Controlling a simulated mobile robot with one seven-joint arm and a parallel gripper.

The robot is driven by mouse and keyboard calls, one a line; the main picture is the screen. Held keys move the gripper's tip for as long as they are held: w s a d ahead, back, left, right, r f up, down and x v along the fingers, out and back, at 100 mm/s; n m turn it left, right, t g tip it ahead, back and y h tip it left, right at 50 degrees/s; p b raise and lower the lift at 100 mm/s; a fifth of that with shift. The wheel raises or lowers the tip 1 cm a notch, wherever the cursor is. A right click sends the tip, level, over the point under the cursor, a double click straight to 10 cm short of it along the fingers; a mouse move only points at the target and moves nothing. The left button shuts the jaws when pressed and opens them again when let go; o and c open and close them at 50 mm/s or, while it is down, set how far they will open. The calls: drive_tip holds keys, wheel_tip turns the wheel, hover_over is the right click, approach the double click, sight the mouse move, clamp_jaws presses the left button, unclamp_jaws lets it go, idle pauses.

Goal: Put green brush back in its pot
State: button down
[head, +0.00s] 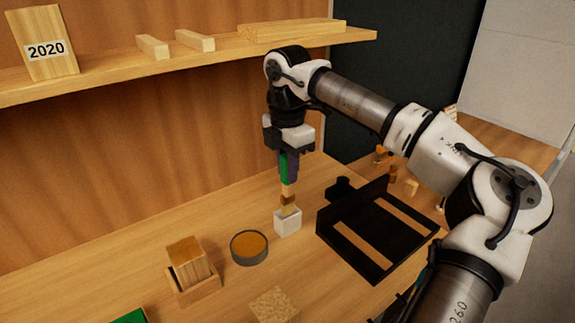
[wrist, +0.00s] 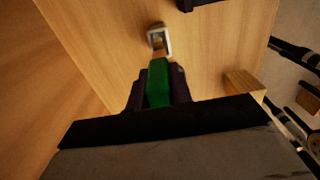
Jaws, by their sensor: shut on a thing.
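My gripper (head: 288,175) is shut on the green brush (head: 284,166) and holds it upright, bristle end down, over the table. In the wrist view the brush's green handle (wrist: 158,84) lies between the dark fingers. A small white square pot (head: 288,224) stands on the table straight below. The brush's tan lower end (head: 288,197) overlaps the pot's mouth in the head view. In the wrist view the pot (wrist: 159,39) shows just past the brush tip. I cannot tell whether the tip is inside the mouth or just above it.
A black tray-like stand (head: 375,237) is close to the pot's right. A round tin with an orange-brown top (head: 249,247) and a wooden holder with a block (head: 190,267) are to the left. A cork-like block (head: 274,304) lies in front. A shelf (head: 215,59) overhangs behind.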

sight(288, 185)
drive_tip(key=shift+f+b, duration=1.8)
drive_tip(key=shift+f, duration=0.65)
drive_tip(key=c, duration=1.2)
unclamp_jaws()
drive_tip(key=shift+o, duration=0.2)
drive_tip(key=shift+r, duration=0.1)
